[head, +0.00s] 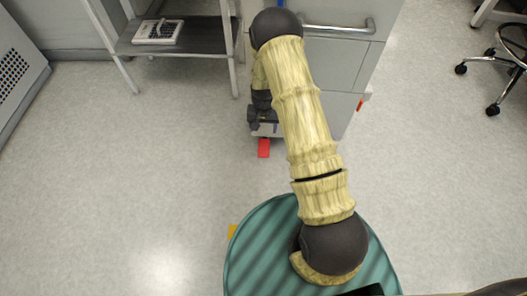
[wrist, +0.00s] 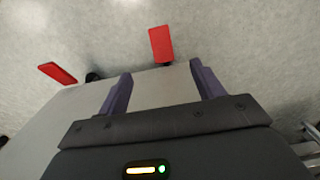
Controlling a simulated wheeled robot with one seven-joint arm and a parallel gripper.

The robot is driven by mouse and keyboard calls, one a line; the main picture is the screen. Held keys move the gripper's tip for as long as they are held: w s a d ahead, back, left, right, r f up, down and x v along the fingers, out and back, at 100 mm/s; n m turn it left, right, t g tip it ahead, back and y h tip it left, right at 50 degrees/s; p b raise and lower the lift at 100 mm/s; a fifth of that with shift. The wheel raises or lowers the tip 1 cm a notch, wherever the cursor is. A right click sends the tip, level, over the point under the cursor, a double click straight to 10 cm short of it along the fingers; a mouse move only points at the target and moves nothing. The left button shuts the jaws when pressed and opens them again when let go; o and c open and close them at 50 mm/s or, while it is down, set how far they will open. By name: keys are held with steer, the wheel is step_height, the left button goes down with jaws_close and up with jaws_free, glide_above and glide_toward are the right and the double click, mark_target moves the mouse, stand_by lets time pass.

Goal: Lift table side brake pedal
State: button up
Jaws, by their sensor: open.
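A flat red brake pedal (head: 264,148) sticks out low at the cabinet's left foot, on the side nearer the shelf table. In the wrist view one red pedal (wrist: 161,44) lies straight ahead, beyond the cabinet's edge. Another red pedal (wrist: 57,73) is at the left. A small orange-red piece (head: 361,104) shows at the cabinet's right side in the head view. My gripper (wrist: 160,70) points down with its two purple fingers apart and nothing between them. In the head view my gripper (head: 264,128) is just above the near red pedal, partly hidden by my arm.
The grey cabinet (head: 345,65) with a bar handle stands behind my arm. A metal shelf table (head: 205,40) holding a white device (head: 158,31) is at the left. A wheeled chair (head: 510,45) is at the far right. The floor at left and right is clear.

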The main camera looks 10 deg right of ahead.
mark_target(264, 152)
steer(key=shift+f, duration=0.1)
step_height(264, 152, down, 17)
steer(key=b, duration=0.9)
steer(key=shift+f, duration=0.15)
